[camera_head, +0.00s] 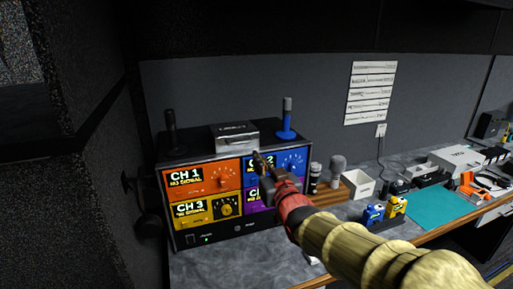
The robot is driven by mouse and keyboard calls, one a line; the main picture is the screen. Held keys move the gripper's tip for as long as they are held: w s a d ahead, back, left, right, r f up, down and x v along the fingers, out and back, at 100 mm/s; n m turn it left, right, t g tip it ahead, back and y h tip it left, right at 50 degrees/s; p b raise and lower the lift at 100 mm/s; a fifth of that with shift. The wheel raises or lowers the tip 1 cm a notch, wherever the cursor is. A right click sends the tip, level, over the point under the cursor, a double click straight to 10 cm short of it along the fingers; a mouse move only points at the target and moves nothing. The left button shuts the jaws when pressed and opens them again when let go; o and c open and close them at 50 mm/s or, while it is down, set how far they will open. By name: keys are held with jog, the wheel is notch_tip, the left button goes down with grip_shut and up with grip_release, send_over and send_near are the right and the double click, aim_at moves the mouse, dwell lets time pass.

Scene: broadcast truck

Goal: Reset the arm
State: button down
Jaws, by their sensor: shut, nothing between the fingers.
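My arm reaches in from the lower right of the head view, with a pale yellow segmented link and a red wrist. My gripper (263,162) is shut and empty. It appears in front of the right half of a rack unit (239,230) with coloured channel panels. The orange CH 1 panel (228,184) and yellow CH 3 panel (185,210) show clearly. The gripper and wrist partly cover the blue CH 2 panel (291,159) and the purple panel below it. I cannot tell whether the gripper touches the unit.
On the unit stand a silver box (235,136), a blue microphone (287,118) and a dark microphone (171,130). Right along the counter are a white bin (357,184), yellow and blue packs, and a teal mat (444,207). A wall bounds the left side.

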jog(key=s+d+f+g+h, duration=0.25)
jog(key=s+f+g, duration=0.2)
jog(key=f, duration=0.35)
jog(key=s+d+f+g+h, duration=0.1)
jog(key=s+d+f+g, duration=0.25)
jog(key=s+f, duration=0.4)
jog(key=s+d+m+g, duration=0.1)
jog(key=s+d, duration=0.3)
jog(key=s, duration=0.8)
jog(key=s+d+m+g+h, duration=0.1)
jog(key=s+d, duration=0.3)
jog(key=s, duration=0.8)
jog(key=shift+s+f+m+g, duration=0.25)
jog(key=shift+m+g, duration=0.35)
jog(key=shift+g, duration=0.3)
jog(key=shift+r+h, duration=0.1)
jog(key=shift+h, duration=0.15)
